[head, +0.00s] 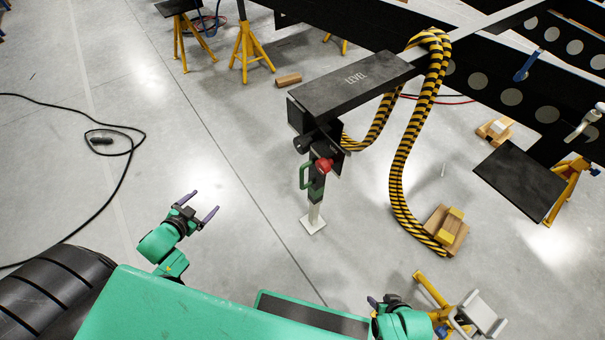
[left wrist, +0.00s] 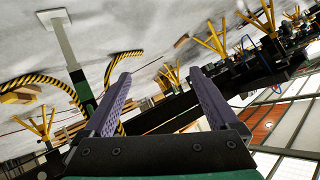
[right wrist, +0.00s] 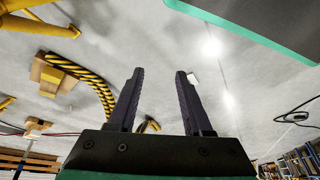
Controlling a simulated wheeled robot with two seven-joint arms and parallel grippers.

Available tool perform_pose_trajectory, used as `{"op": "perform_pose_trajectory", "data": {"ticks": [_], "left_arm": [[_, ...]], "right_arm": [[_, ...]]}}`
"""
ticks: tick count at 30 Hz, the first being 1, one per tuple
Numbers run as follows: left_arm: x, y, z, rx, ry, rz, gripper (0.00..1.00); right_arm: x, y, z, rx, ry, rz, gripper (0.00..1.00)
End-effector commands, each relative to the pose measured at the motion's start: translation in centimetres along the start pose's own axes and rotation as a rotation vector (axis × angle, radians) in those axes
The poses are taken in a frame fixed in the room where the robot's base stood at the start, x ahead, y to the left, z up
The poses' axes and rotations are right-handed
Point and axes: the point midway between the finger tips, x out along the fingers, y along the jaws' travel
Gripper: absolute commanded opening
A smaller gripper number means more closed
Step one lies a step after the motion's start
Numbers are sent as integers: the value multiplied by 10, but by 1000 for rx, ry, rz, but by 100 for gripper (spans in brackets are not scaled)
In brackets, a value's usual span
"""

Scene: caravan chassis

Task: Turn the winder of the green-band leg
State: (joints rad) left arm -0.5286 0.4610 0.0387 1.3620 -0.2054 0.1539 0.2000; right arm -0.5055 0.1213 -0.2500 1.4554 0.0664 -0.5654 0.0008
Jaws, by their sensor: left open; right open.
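The green-band leg (head: 316,207) stands upright under the black LEVEL box (head: 352,84), its pale square foot on the floor. A green handle (head: 304,176), which looks like the winder, is on its left side, with a red knob (head: 324,164) just above and right. The leg also shows tilted at upper left in the left wrist view (left wrist: 64,42). My left gripper (head: 202,203) is open and empty, left of the leg and well apart from it. My right gripper (right wrist: 159,72) is open and empty; in the head view it is low, right of the leg, its fingers partly hidden.
A yellow-black striped hose (head: 399,170) hangs right of the leg, down to a wooden block (head: 447,228). A yellow stand (head: 432,290) is close beside my right gripper. A black cable (head: 130,150) lies at left. Floor between my left gripper and the leg is clear.

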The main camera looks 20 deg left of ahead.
Motion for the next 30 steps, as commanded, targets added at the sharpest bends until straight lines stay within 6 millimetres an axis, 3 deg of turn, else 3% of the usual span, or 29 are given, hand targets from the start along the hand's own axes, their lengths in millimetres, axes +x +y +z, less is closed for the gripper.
{"op": "perform_pose_trajectory", "data": {"ticks": [1, 2, 3, 6, 9, 12, 14, 24, 30], "left_arm": [[25, -1, -18, 76, 148, 1, 94], [26, -3, -45, 122, 238, 11, 94], [23, 1, -81, 183, 357, 33, 94], [0, 32, -158, 327, 620, 124, 94], [-30, 68, -205, 426, 791, 215, 94], [-49, 85, -228, 467, 864, 262, 94], [-51, 87, -234, 472, 875, 267, 94], [-14, 108, -274, 473, 874, 260, 94], [6, 120, -298, 467, 872, 258, 94]], "right_arm": [[35, -7, -8, -1, 50, -23, 50], [37, -13, -19, -2, 77, -39, 50], [37, -21, -33, -3, 114, -60, 50], [26, -38, -61, -6, 193, -110, 50], [7, -49, -78, -10, 246, -144, 50], [-7, -55, -87, -12, 272, -162, 50], [-10, -58, -90, -11, 286, -169, 50], [14, -91, -97, 30, 531, -263, 50], [16, -101, -98, 56, 628, -295, 50]]}}
